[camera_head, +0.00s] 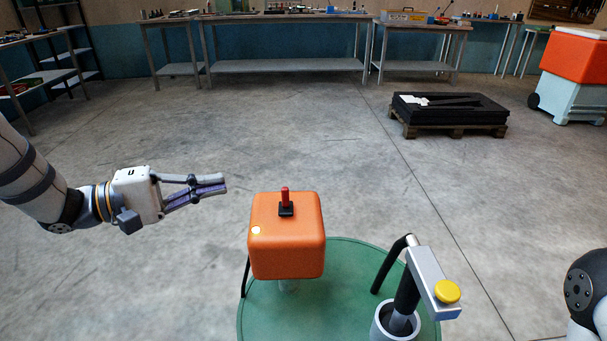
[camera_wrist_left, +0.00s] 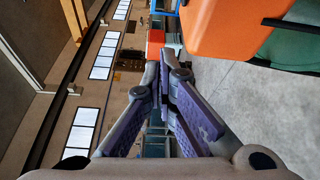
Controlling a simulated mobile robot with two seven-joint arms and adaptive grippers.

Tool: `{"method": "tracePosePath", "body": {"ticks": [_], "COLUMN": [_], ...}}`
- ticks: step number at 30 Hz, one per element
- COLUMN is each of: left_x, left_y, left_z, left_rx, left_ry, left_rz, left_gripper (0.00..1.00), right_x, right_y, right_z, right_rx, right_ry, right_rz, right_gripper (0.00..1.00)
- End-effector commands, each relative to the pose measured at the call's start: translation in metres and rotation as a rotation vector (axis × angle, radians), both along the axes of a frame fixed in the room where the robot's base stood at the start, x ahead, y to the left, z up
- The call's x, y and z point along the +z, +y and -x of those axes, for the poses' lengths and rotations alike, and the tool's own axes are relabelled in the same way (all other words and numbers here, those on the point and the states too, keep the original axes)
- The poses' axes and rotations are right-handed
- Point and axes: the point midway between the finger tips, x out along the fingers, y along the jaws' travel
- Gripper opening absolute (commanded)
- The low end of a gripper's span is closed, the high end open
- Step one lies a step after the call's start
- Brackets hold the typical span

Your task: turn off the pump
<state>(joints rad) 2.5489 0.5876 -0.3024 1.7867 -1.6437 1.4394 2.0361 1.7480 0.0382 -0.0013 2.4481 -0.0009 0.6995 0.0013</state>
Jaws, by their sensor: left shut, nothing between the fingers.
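The pump appears to be the orange box (camera_head: 286,245) above a round green table (camera_head: 340,262), with a red lever (camera_head: 285,196) standing upright on a black base on its top. In the left wrist view the shut fingers (camera_wrist_left: 172,62) point away, and the orange box (camera_wrist_left: 235,25) is at the upper right. My right gripper is out of view.
A grey device with a yellow knob (camera_head: 447,292) and a grey cup (camera_head: 394,325) stands on the green table, right of the box. A pallet with black sheets (camera_head: 450,110) lies behind. Workbenches (camera_head: 287,66) line the far wall. The floor between is clear.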

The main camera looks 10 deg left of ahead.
Motion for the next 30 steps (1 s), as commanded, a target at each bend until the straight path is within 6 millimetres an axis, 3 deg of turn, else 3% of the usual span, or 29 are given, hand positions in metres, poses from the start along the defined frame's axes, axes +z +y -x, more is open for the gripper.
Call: {"method": "tracePosePath", "body": {"ticks": [16, 30], "left_x": [0.001, -0.005], "left_y": [-0.004, -0.082], "left_z": [-0.002, -0.056], "left_rx": [-0.008, -0.009], "left_ry": [0.004, 0.006], "left_rz": [0.007, 0.007], "left_gripper": [0.00, 0.00], "right_x": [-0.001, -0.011], "right_y": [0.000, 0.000], "right_z": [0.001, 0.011], "right_rx": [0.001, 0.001], "right_ry": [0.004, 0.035], "right_rz": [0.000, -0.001], "right_gripper": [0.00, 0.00]}}
